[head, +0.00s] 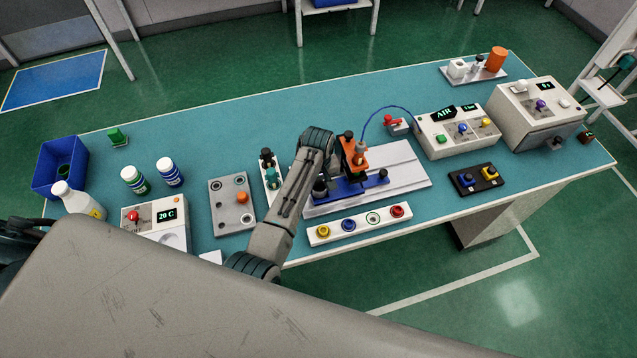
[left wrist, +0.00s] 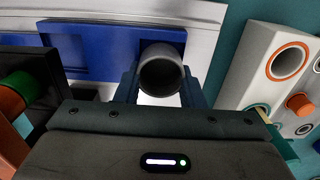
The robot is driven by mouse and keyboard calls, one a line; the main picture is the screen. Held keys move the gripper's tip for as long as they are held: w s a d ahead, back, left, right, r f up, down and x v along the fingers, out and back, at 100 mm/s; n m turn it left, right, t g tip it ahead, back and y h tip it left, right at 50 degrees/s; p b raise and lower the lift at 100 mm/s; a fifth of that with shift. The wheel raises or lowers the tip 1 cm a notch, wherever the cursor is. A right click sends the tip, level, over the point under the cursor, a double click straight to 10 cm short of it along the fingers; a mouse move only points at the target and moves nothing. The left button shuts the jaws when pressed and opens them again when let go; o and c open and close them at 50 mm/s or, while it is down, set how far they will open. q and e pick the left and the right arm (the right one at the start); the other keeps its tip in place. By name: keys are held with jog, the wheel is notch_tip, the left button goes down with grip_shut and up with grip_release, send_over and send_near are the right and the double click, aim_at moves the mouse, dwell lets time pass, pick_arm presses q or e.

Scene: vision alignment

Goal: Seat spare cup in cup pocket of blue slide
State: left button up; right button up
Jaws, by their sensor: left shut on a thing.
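The blue slide (head: 350,188) lies on a white base plate in the middle of the bench. Its left end and a recess show in the left wrist view (left wrist: 95,45). My left gripper (head: 320,187) is at the left end of the slide, largely hidden by my arm in the head view. In the left wrist view its fingers are shut on a dark grey cup (left wrist: 161,70), whose round opening faces the camera. The cup overlaps the recess at the slide's edge. I cannot tell whether it is seated in the pocket or just above it. My right gripper is not in view.
An orange fixture (head: 354,156) stands close behind the slide. A white strip with coloured rings (head: 336,232) lies in front. A grey plate with an orange peg (head: 223,219) is to the left. The AIR box (head: 437,140) stands right. Free bench lies behind the slide.

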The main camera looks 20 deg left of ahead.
pick_arm(q)
jog(key=shift+f, duration=0.25)
dwell(0.5)
jog(key=o, duration=1.2)
jog(key=shift+o, duration=0.4)
jog(key=o, duration=0.3)
jog(key=shift+r, duration=0.15)
jog(key=shift+r, duration=0.85)
jog(key=shift+r, duration=0.1)
